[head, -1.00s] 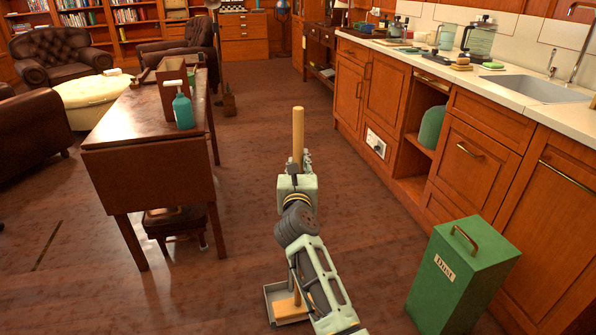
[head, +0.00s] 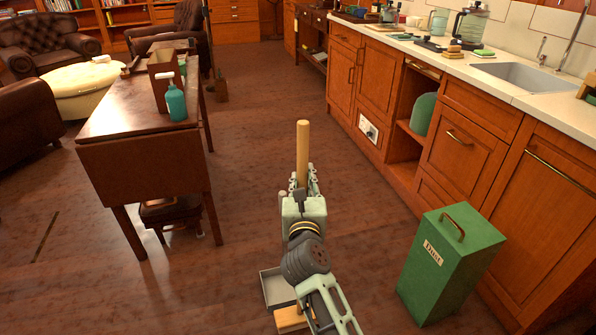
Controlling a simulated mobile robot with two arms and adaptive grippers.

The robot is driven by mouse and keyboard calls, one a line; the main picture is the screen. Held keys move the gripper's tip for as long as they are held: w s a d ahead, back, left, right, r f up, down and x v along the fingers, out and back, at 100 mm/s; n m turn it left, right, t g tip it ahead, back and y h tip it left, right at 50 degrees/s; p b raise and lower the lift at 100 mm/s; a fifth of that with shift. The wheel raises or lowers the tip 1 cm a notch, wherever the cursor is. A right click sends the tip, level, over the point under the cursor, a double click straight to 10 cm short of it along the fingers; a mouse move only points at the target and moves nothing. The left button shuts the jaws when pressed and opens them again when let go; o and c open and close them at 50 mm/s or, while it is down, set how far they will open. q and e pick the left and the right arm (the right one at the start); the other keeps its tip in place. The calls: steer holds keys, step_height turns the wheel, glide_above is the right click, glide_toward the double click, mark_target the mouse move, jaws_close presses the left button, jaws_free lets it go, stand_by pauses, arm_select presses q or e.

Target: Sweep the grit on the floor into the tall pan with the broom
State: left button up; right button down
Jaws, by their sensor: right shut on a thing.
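My right gripper (head: 302,186) is shut on the upright wooden handle of the broom (head: 302,148). The handle stands up above the jaws, and my arm hides its middle. The broom's pale wooden head (head: 291,319) shows low in the picture, close to the floor at the near side of the grey pan. The tall pan (head: 270,288) is a shallow grey tray on the floor, partly hidden behind my arm. I cannot tell whether the broom head touches it. I cannot make out any grit on the floor. My left gripper is not in view.
A green bin marked "Dust" (head: 447,268) stands at the right, before the wooden cabinets (head: 462,148). A brown drop-leaf table (head: 140,165) with a teal bottle (head: 176,102) stands at the left. The floor (head: 255,140) between table and cabinets is clear.

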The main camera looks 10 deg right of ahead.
arm_select(q)
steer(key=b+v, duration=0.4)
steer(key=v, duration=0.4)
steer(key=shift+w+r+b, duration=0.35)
steer(key=shift+b, duration=0.05)
arm_select(e)
steer(key=s+f, duration=0.1)
steer(key=s, duration=0.8)
steer(key=s+f, duration=0.2)
steer(key=s, duration=0.7)
steer(key=shift+d+f, duration=0.25)
steer(key=shift+d, duration=0.1)
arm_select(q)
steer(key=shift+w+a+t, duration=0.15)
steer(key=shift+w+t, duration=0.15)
arm_select(e)
steer(key=shift+f, duration=0.1)
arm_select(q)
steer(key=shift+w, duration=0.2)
arm_select(e)
steer(key=shift+f, duration=0.1)
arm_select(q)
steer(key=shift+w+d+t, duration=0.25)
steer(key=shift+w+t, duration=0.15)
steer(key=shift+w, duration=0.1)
arm_select(e)
steer(key=shift+f, duration=0.2)
